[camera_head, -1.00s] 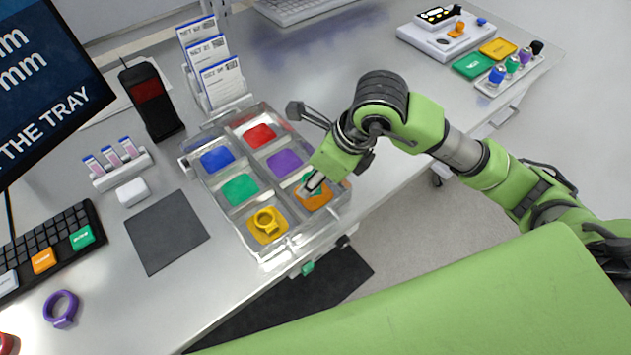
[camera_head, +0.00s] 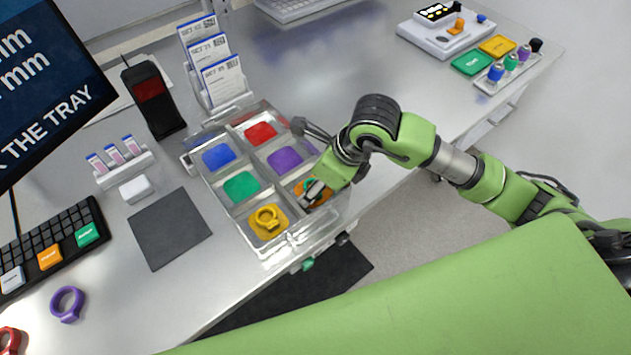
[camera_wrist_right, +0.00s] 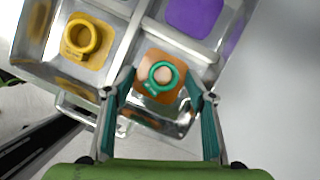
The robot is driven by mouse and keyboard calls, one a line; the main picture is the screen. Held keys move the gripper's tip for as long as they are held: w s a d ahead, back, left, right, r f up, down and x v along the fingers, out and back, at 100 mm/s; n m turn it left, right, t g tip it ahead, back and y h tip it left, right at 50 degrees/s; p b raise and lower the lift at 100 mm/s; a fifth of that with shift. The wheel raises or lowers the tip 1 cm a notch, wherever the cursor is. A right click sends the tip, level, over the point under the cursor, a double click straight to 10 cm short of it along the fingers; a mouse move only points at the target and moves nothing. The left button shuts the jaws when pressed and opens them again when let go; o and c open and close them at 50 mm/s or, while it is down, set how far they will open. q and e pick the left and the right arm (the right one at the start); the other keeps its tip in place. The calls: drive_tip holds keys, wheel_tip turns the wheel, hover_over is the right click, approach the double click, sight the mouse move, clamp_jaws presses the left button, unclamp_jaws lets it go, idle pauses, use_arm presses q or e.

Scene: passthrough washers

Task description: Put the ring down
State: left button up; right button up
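A green ring (camera_wrist_right: 161,76) is over the orange pad (camera_wrist_right: 150,92) in the near right compartment of the clear tray. In the head view the ring (camera_head: 311,187) is partly hidden by my right gripper (camera_head: 312,191). In the right wrist view the two fingers of my right gripper (camera_wrist_right: 158,95) stand wide apart, one on each side of the ring with gaps between. It appears to lie on the pad with nothing gripped. The clear tray (camera_head: 278,248) sits at the table's front edge. My left gripper is in no view.
A yellow ring (camera_head: 267,217) sits on the yellow pad beside the orange compartment. Red, blue, green and purple pads in the other compartments are bare. A purple ring (camera_head: 68,304) and a red ring (camera_head: 9,340) lie at the left. A dark mat (camera_head: 170,230) is left of the tray.

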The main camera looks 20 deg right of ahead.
drive_tip(key=shift+r, duration=0.15)
drive_tip(key=b+v, duration=0.1)
drive_tip(key=v, duration=1.1)
